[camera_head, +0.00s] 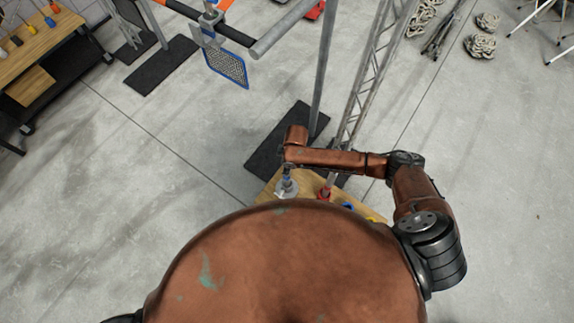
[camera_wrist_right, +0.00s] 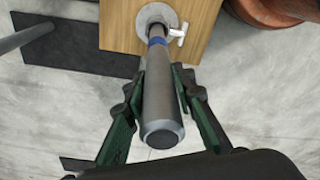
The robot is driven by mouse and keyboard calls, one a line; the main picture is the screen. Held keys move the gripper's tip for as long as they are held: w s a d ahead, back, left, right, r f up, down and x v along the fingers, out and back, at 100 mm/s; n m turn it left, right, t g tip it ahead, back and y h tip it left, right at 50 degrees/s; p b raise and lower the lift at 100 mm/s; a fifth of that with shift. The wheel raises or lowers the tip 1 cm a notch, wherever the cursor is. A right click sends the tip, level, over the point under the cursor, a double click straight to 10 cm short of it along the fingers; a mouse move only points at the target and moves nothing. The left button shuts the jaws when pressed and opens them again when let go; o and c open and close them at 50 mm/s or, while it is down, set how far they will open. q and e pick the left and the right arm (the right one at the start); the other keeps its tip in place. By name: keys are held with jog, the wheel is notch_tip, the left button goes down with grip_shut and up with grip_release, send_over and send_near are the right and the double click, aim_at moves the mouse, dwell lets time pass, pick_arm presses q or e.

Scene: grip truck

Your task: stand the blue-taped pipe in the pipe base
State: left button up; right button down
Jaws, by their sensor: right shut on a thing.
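The blue-taped pipe (camera_wrist_right: 162,95) is grey with a blue band near its far end. My right gripper (camera_wrist_right: 158,78) is shut on it, one green finger on each side, with its thick dark end towards the wrist camera. The pipe base (camera_wrist_right: 148,14) is a round grey metal piece with a T-shaped screw, on a wooden board (camera_wrist_right: 117,22). The pipe's far end lines up with the base; I cannot tell whether it is inside. In the head view the base (camera_head: 287,189) is below my right wrist, and the gripper is mostly hidden there. My left gripper is out of view.
A grey upright pole (camera_head: 323,60) and a lattice truss (camera_head: 372,75) stand just beyond my right arm, near a dark floor plate (camera_head: 262,158). A wooden workbench (camera_head: 45,42) is at upper left. Coiled ropes (camera_head: 481,46) lie at upper right. The right floor is clear.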

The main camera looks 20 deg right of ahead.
jog(key=c, duration=1.5)
grip_release()
jog(key=shift+f, duration=0.1)
jog(key=shift+c, duration=0.2)
jog(key=r, duration=0.4)
jog(key=d+r, duration=0.1)
jog(key=r, duration=0.7)
jog(key=shift+s+d, duration=0.15)
jog(key=shift+s, duration=0.15)
